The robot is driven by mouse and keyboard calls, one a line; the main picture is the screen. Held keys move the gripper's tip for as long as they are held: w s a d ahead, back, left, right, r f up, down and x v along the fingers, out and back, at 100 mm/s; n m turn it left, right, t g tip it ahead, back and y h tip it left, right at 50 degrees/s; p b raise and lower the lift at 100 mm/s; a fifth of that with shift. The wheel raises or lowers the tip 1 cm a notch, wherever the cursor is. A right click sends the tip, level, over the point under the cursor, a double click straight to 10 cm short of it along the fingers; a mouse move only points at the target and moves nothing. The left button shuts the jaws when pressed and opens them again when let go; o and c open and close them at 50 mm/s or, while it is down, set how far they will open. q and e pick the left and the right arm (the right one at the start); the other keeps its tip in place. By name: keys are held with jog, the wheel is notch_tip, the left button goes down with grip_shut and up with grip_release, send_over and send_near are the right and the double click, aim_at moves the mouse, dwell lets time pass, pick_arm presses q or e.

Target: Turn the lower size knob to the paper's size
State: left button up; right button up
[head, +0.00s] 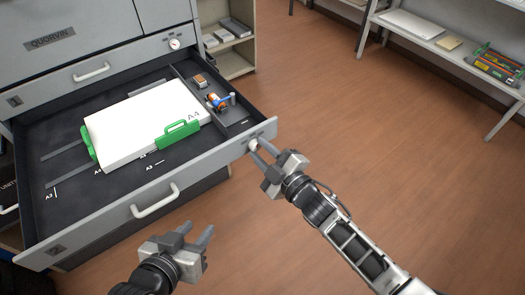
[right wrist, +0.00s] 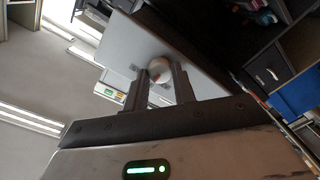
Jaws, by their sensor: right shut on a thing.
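The lower size knob (head: 252,145) is a small white dial on the front panel at the right end of the open lower drawer (head: 95,226). My right gripper (head: 260,154) is shut on it. In the right wrist view the knob (right wrist: 159,68) sits between the two fingers, with a small red mark on its face; the setting is too small to read. The white paper stack (head: 140,125), marked A4, lies in the drawer between green guides (head: 178,134). My left gripper (head: 197,236) is open and empty, in front of the drawer.
An upper size knob (head: 174,44) is on the closed drawer above. A side compartment of the open drawer holds a brown block (head: 200,81) and an orange and blue item (head: 219,101). Shelves stand behind and at the far right. The wooden floor (head: 330,100) is clear.

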jog(key=o, duration=1)
jog(key=shift+s, duration=0.1)
jog(key=v, duration=1.6)
jog(key=shift+f, duration=0.1)
